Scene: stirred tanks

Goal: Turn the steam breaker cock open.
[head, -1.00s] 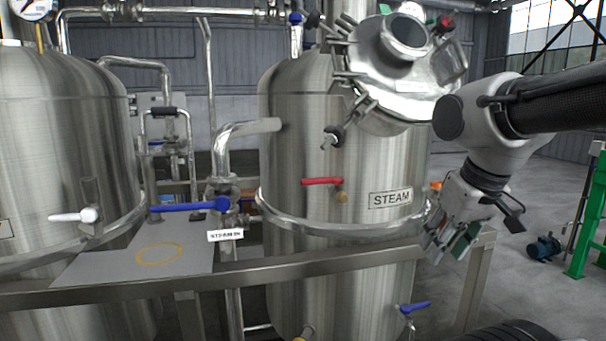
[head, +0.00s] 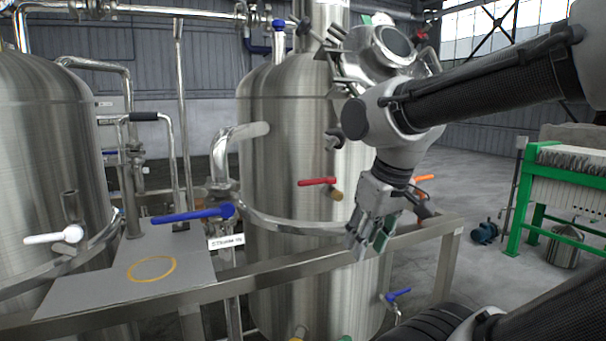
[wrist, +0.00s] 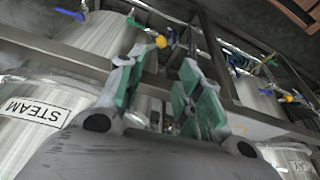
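In the head view, a red-handled cock (head: 317,182) with a brass body sits on the front of the middle steel tank (head: 285,125). Its lever lies level, pointing left. A blue lever (head: 190,215) lies level on the pipe left of this tank, with a white tag (head: 226,242) whose text I cannot read surely. My gripper (head: 367,243) hangs right of and below the red handle, apart from it, in front of the tank. In the wrist view, the green-padded fingers of my gripper (wrist: 160,75) are apart with nothing between them. The STEAM plate (wrist: 32,110) shows at left there.
A steel rail (head: 290,262) runs in front of the tank, close to my gripper. A grey plate (head: 95,285) with a yellow ring is at left. A white lever (head: 54,235) is on the left tank. A green-framed machine (head: 520,200) stands at right, with open floor before it.

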